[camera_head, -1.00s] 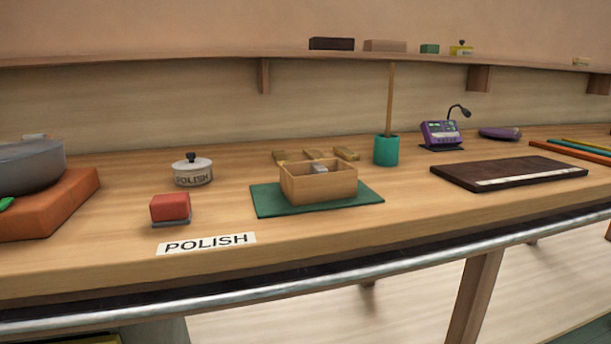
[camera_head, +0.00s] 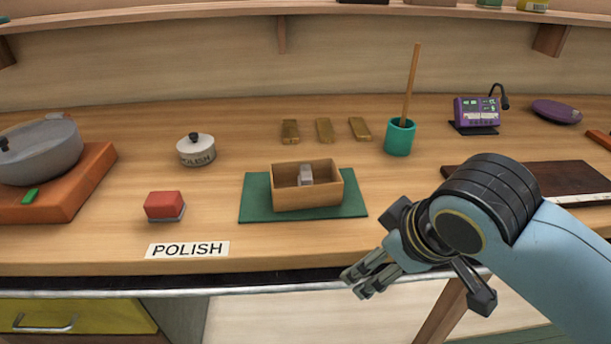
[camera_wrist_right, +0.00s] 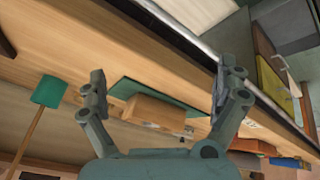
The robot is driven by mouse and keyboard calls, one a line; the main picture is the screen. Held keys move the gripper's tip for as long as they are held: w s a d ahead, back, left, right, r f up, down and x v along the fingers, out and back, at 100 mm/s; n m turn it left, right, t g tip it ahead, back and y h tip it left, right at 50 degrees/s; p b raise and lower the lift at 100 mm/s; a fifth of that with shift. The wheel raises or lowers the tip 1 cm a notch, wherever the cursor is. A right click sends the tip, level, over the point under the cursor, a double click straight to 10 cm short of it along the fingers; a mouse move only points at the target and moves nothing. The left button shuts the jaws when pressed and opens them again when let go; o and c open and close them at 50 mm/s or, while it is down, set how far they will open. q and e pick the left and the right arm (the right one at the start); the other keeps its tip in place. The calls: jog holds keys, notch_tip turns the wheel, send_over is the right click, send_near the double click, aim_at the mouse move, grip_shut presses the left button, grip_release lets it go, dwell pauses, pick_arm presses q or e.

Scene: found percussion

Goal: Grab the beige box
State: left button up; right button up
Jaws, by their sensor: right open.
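A beige, open-topped wooden box (camera_head: 308,198) stands on a green mat (camera_head: 253,209) in the middle of the bench, with a small grey block (camera_head: 305,175) inside. My right gripper (camera_head: 357,284) is open and empty in front of the bench's front edge, to the lower right of the box and apart from it. In the right wrist view the box (camera_wrist_right: 155,110) shows between the two spread fingers, farther off. On the wall shelf, the lower edge of another beige block (camera_head: 432,2) shows at the top. My left gripper is not in view.
A red block (camera_head: 164,206) and the POLISH label (camera_head: 187,250) lie left of the mat. A dark board (camera_head: 570,178) lies right, partly behind my arm.

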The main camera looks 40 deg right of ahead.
jog(key=w+d+r+n+t+h, duration=0.1)
jog(key=w+d+r+n+t, duration=0.1)
jog(key=w+r+n+t, duration=0.6)
jog(key=w+d+r+n+t+h, duration=0.15)
jog(key=w+r+t, duration=0.35)
jog(key=w+r, duration=0.65)
jog(key=w+a+r+n+y, duration=0.2)
jog(key=a+r+n+y, duration=0.25)
jog(key=n+y, duration=0.5)
jog(key=w+a+r+n+y, duration=0.2)
jog(key=a+r+n+y, duration=0.3)
jog(key=n, duration=0.7)
jog(key=n+g+h, duration=0.6)
jog(key=n+g, duration=1)
send_near(306, 171)
jog(key=p+x, duration=0.1)
jog(key=x, duration=0.3)
jog(key=shift+w+f+p, duration=0.1)
jog(key=shift+f+p, duration=0.05)
jog(key=shift+p, duration=0.15)
jog(key=p+x, duration=0.1)
jog(key=x, duration=0.4)
jog(key=shift+a, duration=0.1)
jog(key=shift+a+f, duration=0.15)
jog(key=shift+f, duration=0.35)
